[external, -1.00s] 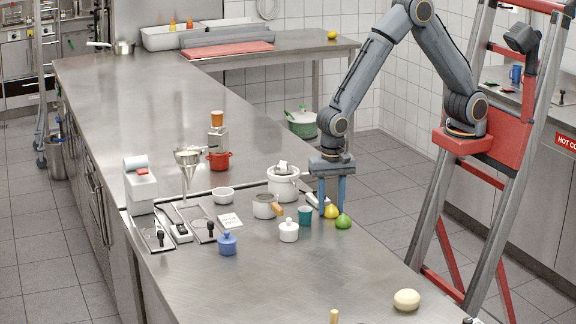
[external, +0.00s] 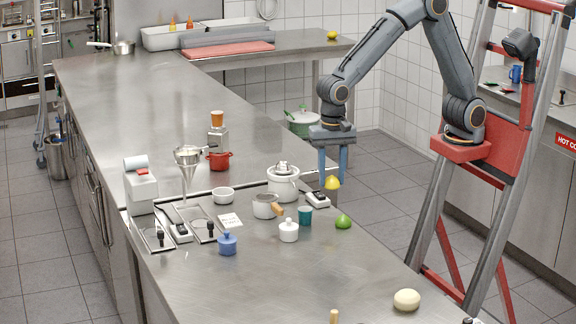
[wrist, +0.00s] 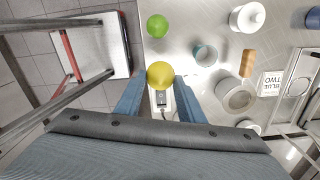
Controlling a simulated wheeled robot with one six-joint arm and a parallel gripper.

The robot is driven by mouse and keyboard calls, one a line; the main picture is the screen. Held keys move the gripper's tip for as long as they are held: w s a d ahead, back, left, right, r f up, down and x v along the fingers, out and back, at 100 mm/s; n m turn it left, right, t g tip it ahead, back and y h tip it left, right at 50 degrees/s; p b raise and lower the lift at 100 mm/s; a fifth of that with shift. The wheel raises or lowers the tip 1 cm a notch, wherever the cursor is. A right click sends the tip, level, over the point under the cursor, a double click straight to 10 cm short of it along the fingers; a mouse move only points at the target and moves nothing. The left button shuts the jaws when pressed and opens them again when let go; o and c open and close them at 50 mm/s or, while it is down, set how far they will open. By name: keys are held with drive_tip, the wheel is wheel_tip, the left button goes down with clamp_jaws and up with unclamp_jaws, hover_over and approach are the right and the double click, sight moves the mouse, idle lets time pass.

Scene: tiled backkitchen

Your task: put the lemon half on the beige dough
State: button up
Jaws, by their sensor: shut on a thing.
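My gripper (external: 332,180) is shut on the yellow lemon half (external: 332,183) and holds it up in the air above the counter's right edge. In the wrist view the lemon half (wrist: 160,75) sits between the two blue fingers of my gripper (wrist: 158,82). The beige dough (external: 406,300) is a pale round lump on the steel counter at the front right, well apart from my gripper. The dough is not visible in the wrist view.
A green lime (external: 343,221) lies on the counter below my gripper. A teal cup (external: 305,216), a white lidded jar (external: 288,231), a pot with a wooden handle (external: 265,206) and a black-and-white device (external: 318,200) stand nearby. The counter (external: 330,270) between lime and dough is clear.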

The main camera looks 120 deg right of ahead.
drive_tip(key=shift+r, duration=0.4)
drive_tip(key=shift+w+a, duration=0.15)
drive_tip(key=w+a+r+n+b, duration=0.1)
drive_tip(key=w+a+r, duration=0.1)
drive_tip(key=w+a, duration=0.85)
drive_tip(key=r+n+b, duration=0.1)
drive_tip(key=n+b, duration=0.2)
drive_tip(key=n, duration=0.1)
hover_over(406, 292)
drive_tip(key=shift+a+f+p, duration=0.1)
drive_tip(key=shift+f+p, duration=1.35)
drive_tip(key=shift+f, duration=3.15)
drive_tip(key=shift+f, duration=0.2)
